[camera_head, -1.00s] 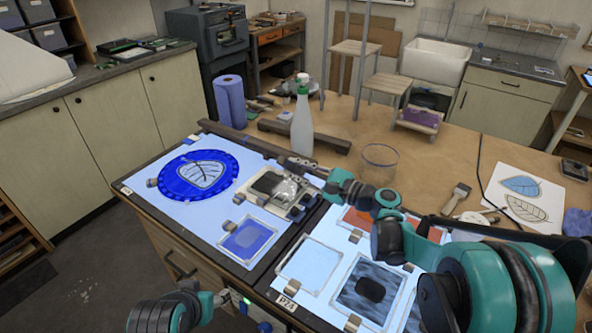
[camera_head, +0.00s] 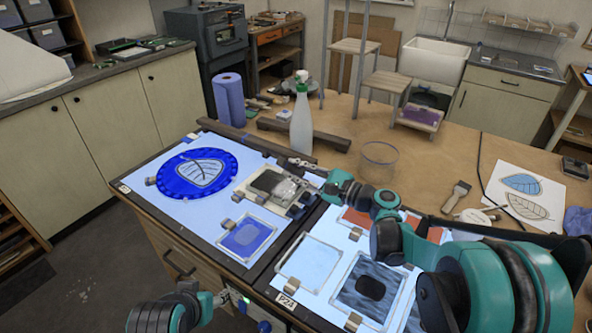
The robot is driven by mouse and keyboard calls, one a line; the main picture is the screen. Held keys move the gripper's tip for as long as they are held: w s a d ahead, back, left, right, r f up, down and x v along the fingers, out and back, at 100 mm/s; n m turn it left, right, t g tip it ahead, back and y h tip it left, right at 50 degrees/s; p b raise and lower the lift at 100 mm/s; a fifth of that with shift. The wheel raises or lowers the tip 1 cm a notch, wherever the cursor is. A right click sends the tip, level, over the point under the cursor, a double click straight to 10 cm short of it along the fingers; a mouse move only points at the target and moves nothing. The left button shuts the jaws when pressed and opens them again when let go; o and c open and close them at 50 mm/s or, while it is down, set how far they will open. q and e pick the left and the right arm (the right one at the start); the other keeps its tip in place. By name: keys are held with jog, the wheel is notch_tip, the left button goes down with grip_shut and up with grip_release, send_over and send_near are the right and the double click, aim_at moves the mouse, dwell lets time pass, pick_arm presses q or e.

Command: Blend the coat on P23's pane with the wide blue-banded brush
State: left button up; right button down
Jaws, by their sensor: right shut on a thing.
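The pane on the left light panel (camera_head: 140,190) is round with a deep blue coat (camera_head: 228,170) and a pale leaf shape (camera_head: 200,172) in its middle. The panel's label is too small to read.
A tray with a dark pad (camera_head: 268,183) and a small blue-coated pane (camera_head: 246,238) lie on the left panel. A spray bottle (camera_head: 302,125), a glass jar (camera_head: 378,163) and dark bars (camera_head: 320,138) stand behind. Another brush (camera_head: 457,196) lies at right.

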dwell(0.3)
jog(key=x, duration=1.2)
dwell(1.1)
jog(key=shift+w+a, duration=0.1)
jog(key=shift+a, duration=0.05)
notch_tip(320, 180, up, 5)
jog(key=p, duration=0.3)
dwell(0.4)
